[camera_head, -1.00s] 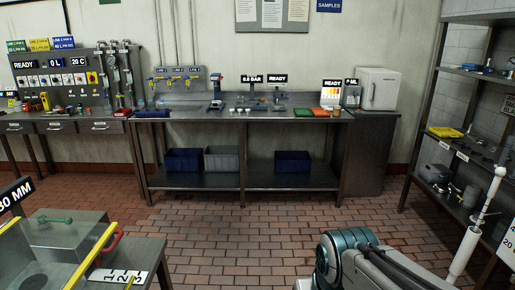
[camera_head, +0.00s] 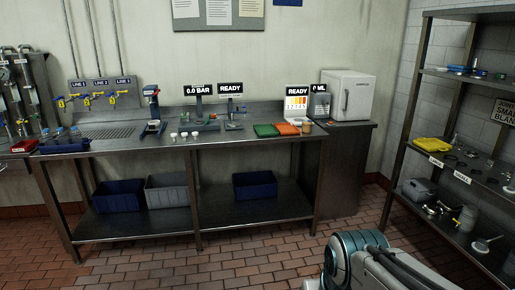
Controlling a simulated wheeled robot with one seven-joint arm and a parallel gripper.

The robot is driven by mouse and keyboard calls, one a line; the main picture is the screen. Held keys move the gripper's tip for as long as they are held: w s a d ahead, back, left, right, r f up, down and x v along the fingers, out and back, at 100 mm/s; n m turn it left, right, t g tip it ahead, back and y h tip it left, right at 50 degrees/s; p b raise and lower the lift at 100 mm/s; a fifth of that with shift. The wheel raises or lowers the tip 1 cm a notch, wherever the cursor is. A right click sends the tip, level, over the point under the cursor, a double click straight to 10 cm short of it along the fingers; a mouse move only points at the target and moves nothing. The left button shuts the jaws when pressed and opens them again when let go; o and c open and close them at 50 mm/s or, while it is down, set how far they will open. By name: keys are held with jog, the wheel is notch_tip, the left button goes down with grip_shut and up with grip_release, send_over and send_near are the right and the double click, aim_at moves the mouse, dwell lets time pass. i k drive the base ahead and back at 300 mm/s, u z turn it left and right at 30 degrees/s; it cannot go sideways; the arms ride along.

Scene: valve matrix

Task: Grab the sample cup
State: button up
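Several small white cup-like items (camera_head: 184,136) stand near the front of the steel bench (camera_head: 105,148), left of its middle. A small brownish cup-shaped item (camera_head: 307,128) stands near the bench's right end, beside an orange tray. They are too small for me to tell which is the sample cup. Part of my own arm shows at the bottom right, well in front of the bench. My gripper is out of view.
A green tray (camera_head: 266,131) and an orange tray (camera_head: 287,129) lie on the bench. A white cabinet (camera_head: 348,97) stands right of them. Blue bins (camera_head: 255,185) sit on the lower shelf. A metal rack (camera_head: 412,130) stands at right. The brick floor (camera_head: 240,245) before the bench is clear.

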aim_at(307, 123)
jog(key=z, duration=0.1)
jog(key=i, duration=4)
jog(key=u, duration=0.1)
